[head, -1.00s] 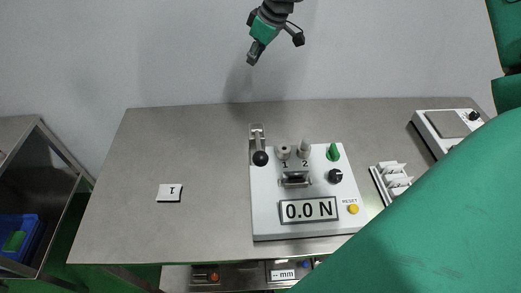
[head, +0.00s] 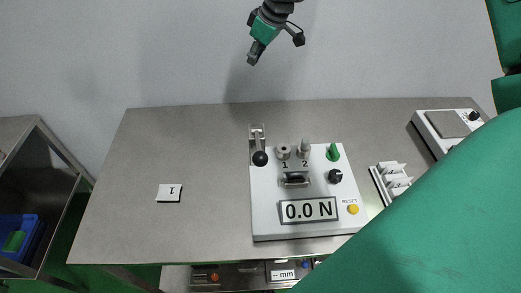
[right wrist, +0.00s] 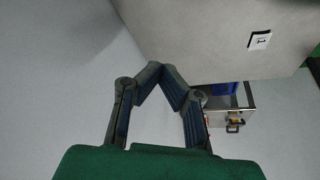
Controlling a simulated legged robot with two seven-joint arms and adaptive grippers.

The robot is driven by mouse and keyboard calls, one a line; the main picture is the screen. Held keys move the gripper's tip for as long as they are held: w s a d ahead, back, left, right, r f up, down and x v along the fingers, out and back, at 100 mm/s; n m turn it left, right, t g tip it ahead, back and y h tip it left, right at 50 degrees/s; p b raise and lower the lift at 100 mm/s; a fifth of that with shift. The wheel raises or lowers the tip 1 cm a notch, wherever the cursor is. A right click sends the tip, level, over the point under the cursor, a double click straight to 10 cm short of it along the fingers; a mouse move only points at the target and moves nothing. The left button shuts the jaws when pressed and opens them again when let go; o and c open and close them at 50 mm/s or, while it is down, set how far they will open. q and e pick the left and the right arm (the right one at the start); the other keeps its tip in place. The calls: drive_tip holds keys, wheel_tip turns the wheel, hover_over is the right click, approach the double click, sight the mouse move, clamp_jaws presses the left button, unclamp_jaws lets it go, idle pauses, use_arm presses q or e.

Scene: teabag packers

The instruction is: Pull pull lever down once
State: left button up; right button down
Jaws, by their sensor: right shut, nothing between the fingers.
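The pull lever (head: 260,158) has a black ball knob and a metal bracket. It stands at the back left corner of a white tester box whose display (head: 308,210) reads 0.0 N. The knob sits at the front of the bracket, low near the box. My right gripper (head: 253,58) hangs in the air near the wall, well above and behind the lever, touching nothing. In the right wrist view its fingers (right wrist: 160,70) meet at their tips with nothing between them. The lever is not visible in that view. My left gripper is not in view.
The box also carries posts marked 1 and 2, a green knob (head: 333,152), a black knob (head: 335,176) and a yellow button (head: 352,209). A white tag (head: 169,192) lies left. A white rack (head: 390,182) and scale (head: 447,128) stand right. The table's left half is mostly clear.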

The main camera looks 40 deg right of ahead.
wheel_tip(320, 180, down, 16)
drive_tip(key=b, duration=0.7)
drive_tip(key=shift+b, duration=0.3)
idle(1.2)
idle(0.4)
wheel_tip(320, 180, up, 13)
drive_tip(key=p, duration=1)
drive_tip(key=shift+p, duration=0.3)
drive_tip(key=shift+d, duration=0.1)
